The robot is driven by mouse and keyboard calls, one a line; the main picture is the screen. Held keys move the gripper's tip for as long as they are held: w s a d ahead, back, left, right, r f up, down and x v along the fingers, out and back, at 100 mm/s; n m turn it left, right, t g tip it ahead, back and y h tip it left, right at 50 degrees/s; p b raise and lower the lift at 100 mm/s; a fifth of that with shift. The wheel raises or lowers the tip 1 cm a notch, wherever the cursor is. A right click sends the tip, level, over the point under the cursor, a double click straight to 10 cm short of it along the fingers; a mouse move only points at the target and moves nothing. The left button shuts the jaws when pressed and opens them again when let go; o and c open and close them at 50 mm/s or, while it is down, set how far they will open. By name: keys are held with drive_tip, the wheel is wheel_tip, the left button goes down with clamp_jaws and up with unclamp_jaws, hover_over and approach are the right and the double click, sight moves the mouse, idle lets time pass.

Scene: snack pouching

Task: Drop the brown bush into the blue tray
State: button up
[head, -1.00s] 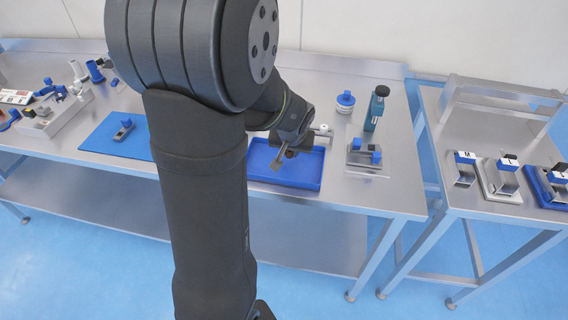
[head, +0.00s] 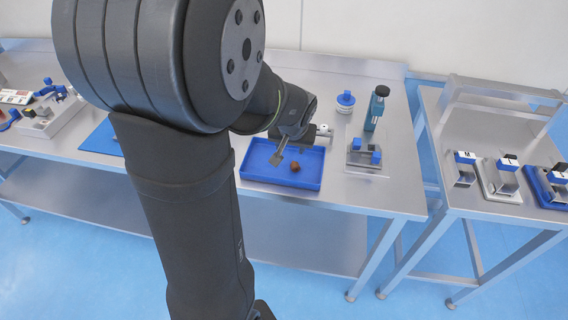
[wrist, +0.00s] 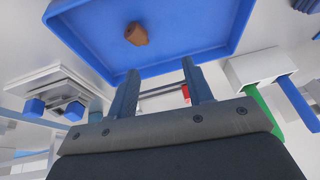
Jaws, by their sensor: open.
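The brown bush (head: 295,167) lies in the blue tray (head: 262,180), right of the tray's middle in the head view. In the wrist view the bush (wrist: 137,34) rests on the floor of the blue tray (wrist: 205,52), apart from the fingers. My gripper (head: 278,157) hangs over the left part of the tray in the head view, to the left of the bush. In the wrist view my gripper (wrist: 160,78) has its two fingers spread with nothing between them.
A fixture with blue blocks (head: 364,155) stands right of the tray. A dark green upright device (head: 376,108) and a white-and-blue round part (head: 345,102) stand behind it. A blue mat (head: 103,140) lies to the left, partly hidden by my arm. A second table (head: 470,205) is at the right.

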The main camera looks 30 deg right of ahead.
drive_tip(key=v, duration=1.3)
drive_tip(key=shift+s+r, duration=0.2)
drive_tip(key=shift+r, duration=0.15)
drive_tip(key=shift+a+f, duration=0.1)
hover_over(290, 165)
wheel_tip(290, 165, down, 16)
drive_tip(key=shift+w+r, duration=0.1)
drive_tip(key=shift+w, duration=0.05)
drive_tip(key=shift+r, duration=0.1)
